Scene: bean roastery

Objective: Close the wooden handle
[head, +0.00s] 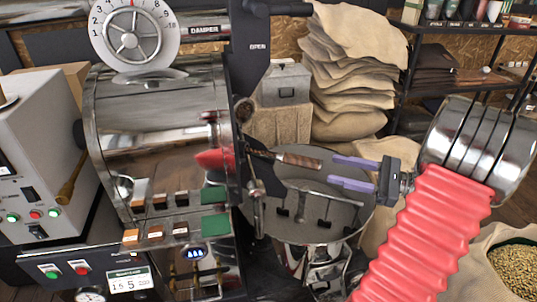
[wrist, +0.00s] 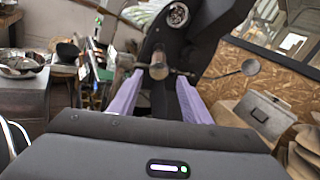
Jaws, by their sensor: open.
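The wooden handle (head: 298,160) is a brown grip on a metal shaft. It sticks out to the right from the front of the roaster (head: 160,115), above the round cooling tray. My gripper (head: 332,171) has two purple fingers and comes in from the right. It is open and empty, with its fingertips pointing left at the handle's end and a small gap between. In the wrist view the handle (wrist: 158,68) shows end-on, just ahead of and between my fingertips (wrist: 158,82). Its shaft is mostly hidden behind the grip there.
A round metal cooling tray (head: 325,210) lies below my gripper. A black upright plate marked OPEN (head: 255,60) stands behind the handle. Stacked sacks (head: 350,85) are at the back, and a sack of green beans (head: 515,265) is at the lower right.

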